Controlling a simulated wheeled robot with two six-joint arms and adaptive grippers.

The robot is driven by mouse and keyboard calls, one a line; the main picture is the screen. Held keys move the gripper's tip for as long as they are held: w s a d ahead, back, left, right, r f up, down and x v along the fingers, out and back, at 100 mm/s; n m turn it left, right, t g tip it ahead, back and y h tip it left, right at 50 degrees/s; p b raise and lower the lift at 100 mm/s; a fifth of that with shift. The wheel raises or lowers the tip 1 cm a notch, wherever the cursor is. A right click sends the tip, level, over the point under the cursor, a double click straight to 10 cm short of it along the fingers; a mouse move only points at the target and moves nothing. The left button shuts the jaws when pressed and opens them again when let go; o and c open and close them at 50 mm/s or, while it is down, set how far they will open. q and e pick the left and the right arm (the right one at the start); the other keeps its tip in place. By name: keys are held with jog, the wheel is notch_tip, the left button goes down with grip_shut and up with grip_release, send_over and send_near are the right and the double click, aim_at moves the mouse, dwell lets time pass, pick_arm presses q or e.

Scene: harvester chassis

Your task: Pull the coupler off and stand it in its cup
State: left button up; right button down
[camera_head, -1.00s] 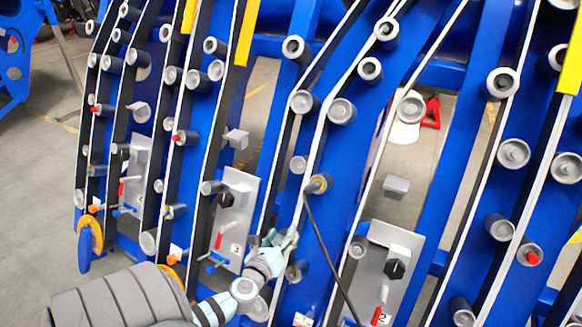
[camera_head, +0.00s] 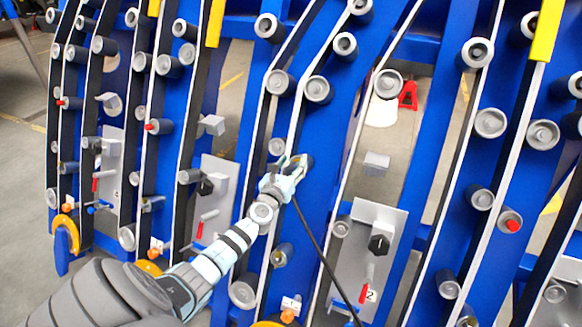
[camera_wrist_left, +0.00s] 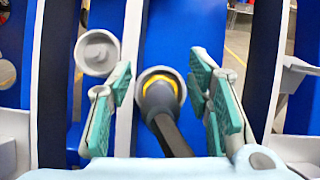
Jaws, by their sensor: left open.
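The coupler (camera_wrist_left: 160,92) shows in the left wrist view as a dark round body with a yellow ring and a black cable (camera_wrist_left: 172,138). It sits against a pale round fitting on the blue frame. My left gripper (camera_wrist_left: 160,105) is open, with its green-padded fingers on either side of the coupler and visible gaps between. In the head view my left gripper (camera_head: 291,170) is at the coupler and mostly hides it; the cable (camera_head: 322,248) hangs below. I cannot tell which thing is the cup. My right gripper is not in view.
Grey round stubs, such as one beside the coupler (camera_wrist_left: 97,52), stick out all over the blue ribs. A grey panel (camera_head: 385,212) marked 2, with a black knob and red lever, stands to the right. Another grey panel (camera_head: 228,172) stands to the left.

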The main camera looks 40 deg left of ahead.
aim_at(288, 167)
pick_arm(q)
jog(key=shift+w+d, duration=0.1)
grip_shut()
dwell(0.3)
jog(key=shift+s+d+r+p, duration=0.15)
jog(key=shift+s+r+p, duration=0.35)
jog(key=shift+p, duration=0.3)
jog(key=shift+s+r+p, duration=0.3)
jog(key=shift+s+p, duration=0.25)
jog(key=shift+s, duration=0.25)
jog(key=shift+s+d+r, duration=0.15)
jog(key=shift+s, duration=0.15)
jog(key=shift+w+d, duration=0.1)
